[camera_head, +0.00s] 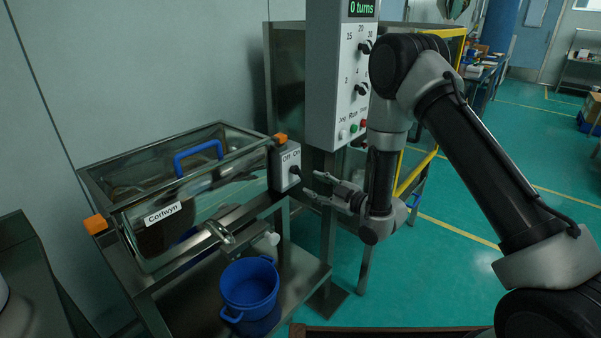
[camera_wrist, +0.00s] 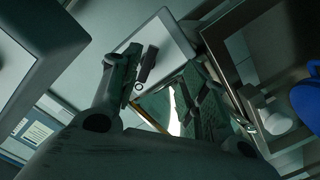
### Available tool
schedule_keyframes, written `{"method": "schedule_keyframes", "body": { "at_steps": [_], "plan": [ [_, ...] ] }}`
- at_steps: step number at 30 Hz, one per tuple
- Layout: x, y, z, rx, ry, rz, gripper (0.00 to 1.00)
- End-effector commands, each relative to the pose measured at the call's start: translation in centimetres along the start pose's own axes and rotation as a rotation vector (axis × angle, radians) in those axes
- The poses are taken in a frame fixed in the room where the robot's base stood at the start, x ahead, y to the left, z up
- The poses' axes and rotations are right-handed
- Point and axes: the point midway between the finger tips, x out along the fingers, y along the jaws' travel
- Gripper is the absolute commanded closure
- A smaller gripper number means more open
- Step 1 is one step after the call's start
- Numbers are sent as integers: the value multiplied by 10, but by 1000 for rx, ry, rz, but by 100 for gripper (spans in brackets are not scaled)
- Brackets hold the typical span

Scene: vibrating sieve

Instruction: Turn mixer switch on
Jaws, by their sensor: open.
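The mixer switch is a black knob (camera_head: 295,170) on a grey box (camera_head: 284,167) marked "Off" and "On", at the right end of the steel sieve machine (camera_head: 160,212) labelled "Cortwyn". In the head view my gripper (camera_head: 312,184) is just right of the knob, pointing left at it. In the wrist view the dark knob (camera_wrist: 148,64) on the pale box face (camera_wrist: 166,42) shows between and beyond the fingers, nearer the left finger. My gripper (camera_wrist: 158,85) is open there, its fingers apart with nothing seen held. I cannot tell whether a finger touches the knob.
A tall white control panel (camera_head: 338,75) with knobs, buttons and a "0 turns" display stands behind the switch, close to my arm. Green floor (camera_head: 470,205) is open at the right.

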Motion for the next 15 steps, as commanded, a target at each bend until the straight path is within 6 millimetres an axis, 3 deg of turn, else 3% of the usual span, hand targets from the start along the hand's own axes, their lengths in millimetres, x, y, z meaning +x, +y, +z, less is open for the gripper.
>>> {"method": "schedule_keyframes", "body": {
  "at_steps": [5, 15],
  "plan": [
    [6, 11, -14, -52, 58, 46, 56],
    [60, 14, -17, -53, 56, 46, 56]
  ]
}}
